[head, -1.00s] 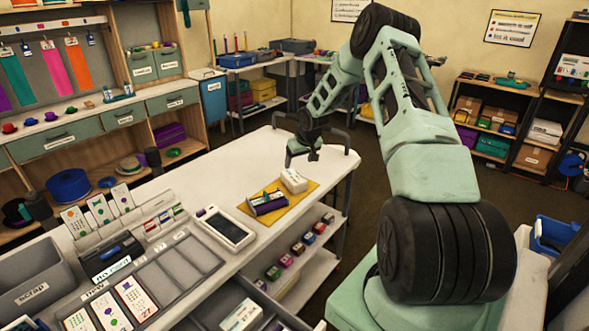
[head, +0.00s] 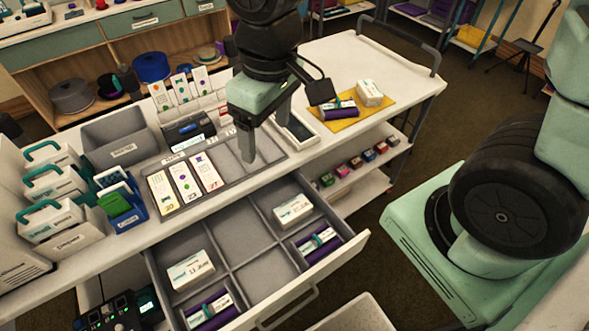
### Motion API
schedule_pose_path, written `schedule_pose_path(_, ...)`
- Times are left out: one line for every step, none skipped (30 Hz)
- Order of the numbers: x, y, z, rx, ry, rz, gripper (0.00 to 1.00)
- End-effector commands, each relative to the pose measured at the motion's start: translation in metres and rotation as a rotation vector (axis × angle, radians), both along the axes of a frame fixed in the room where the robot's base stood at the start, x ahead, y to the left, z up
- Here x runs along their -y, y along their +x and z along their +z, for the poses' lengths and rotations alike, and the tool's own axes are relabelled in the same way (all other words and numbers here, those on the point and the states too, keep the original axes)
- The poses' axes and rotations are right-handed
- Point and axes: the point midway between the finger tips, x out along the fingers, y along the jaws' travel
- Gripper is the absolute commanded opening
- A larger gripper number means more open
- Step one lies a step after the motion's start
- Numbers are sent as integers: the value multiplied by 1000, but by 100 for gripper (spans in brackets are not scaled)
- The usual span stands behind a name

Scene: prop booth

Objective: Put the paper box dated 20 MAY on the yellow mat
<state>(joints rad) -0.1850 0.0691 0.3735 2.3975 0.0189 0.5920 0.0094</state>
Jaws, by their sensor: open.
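The yellow mat (head: 372,115) lies on the white counter at the upper right. A white paper box (head: 369,92) and a purple box with a white-and-teal label (head: 338,109) are on it. The open drawer holds another white paper box at the front left (head: 190,269), one at the back right (head: 293,209), and two purple boxes (head: 210,311) (head: 317,242). The dates on the boxes are too small to read, so I cannot tell which is 20 MAY. My gripper (head: 266,130) is open and empty, fingers down, above the counter near the sectioned tray, left of the mat.
A dark-framed tablet (head: 297,128) lies behind my gripper. A grey bin (head: 118,142) and white caddies (head: 55,215) stand left. The drawer (head: 255,235) has some empty compartments. Small boxes sit on the shelf below the counter.

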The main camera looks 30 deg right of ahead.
Motion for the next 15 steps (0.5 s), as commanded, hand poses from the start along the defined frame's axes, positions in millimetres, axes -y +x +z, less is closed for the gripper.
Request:
schedule_pose_path(-7,-30,4,-8,-8,48,76)
schedule_pose_path(-9,-45,5,-16,-11,68,76)
schedule_pose_path(-10,-62,5,-24,-15,91,76)
schedule_pose_path(-10,-72,6,-30,-19,107,76)
schedule_pose_path(-11,-81,6,-35,-21,118,76)
schedule_pose_path(-10,-90,6,-40,-23,130,76)
schedule_pose_path(-10,-95,6,-44,-24,138,76)
schedule_pose_path(-10,-99,6,-45,-26,143,76)
schedule_pose_path(-10,-102,6,-47,-26,147,76)
schedule_pose_path(-9,-104,6,-48,-26,148,76)
schedule_pose_path(-9,-104,6,-49,-26,148,76)
schedule_pose_path(-9,-104,6,-50,-27,147,76)
schedule_pose_path(-9,-104,6,-50,-27,147,76)
schedule_pose_path(-9,-104,6,-49,-26,147,76)
schedule_pose_path(-9,-104,6,-49,-26,147,76)
